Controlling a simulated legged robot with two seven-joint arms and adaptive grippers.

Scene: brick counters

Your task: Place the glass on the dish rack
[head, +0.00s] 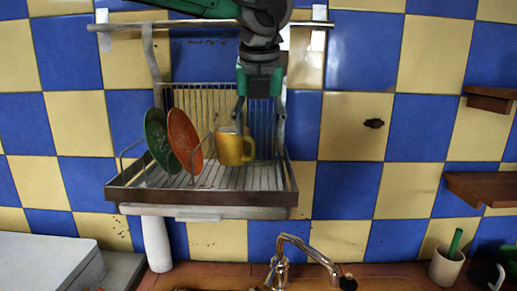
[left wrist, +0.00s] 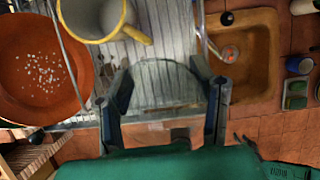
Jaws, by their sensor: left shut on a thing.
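The dish rack (head: 210,198) hangs on the tiled wall, with a green plate (head: 157,138), an orange plate (head: 184,140) and a yellow mug (head: 234,149) in it. My left gripper (head: 260,120) points down over the rack's right part, just right of the mug. In the left wrist view a clear glass (left wrist: 166,84) is between the fingers of my left gripper (left wrist: 167,100), which is shut on it. The glass is hard to make out in the head view, so I cannot tell whether it touches the rack. My right gripper is not in view.
The mug (left wrist: 90,18) and orange plate (left wrist: 38,68) are close to the gripper in the left wrist view. The rack's right part looks free. A tap (head: 298,252) and sink (left wrist: 244,60) are below. A rail (head: 205,25) runs above the rack.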

